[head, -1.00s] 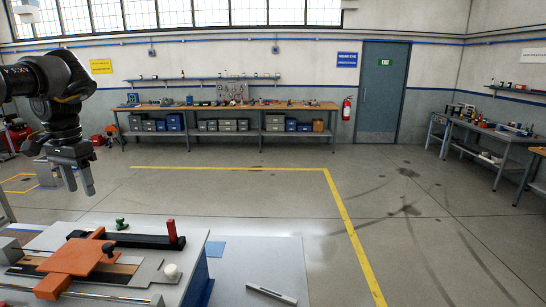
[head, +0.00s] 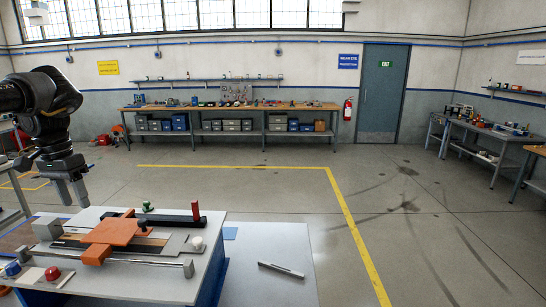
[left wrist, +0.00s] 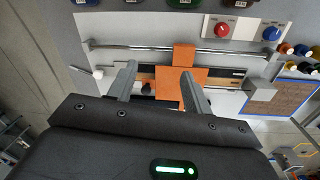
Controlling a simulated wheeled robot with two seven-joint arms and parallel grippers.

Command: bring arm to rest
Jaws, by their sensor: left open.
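My left gripper (head: 73,193) is open and empty in the head view, with its fingers pointing down. It hangs in the air above the far left side of the workbench (head: 150,285). In the left wrist view its two spread fingers (left wrist: 158,85) show over the fixture, with nothing between them that I can see held. The orange clamp block (head: 118,232) lies across the fixture on the bench; it also shows in the left wrist view (left wrist: 182,75). My right gripper is not in view.
The fixture has a metal rail (head: 120,260), a red upright handle (head: 195,211) and a white knob (head: 197,243). A red button (head: 52,273) and a blue button (head: 13,268) sit at the front left. A grey bar (head: 281,270) lies on the pale surface to the right. Open floor lies beyond.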

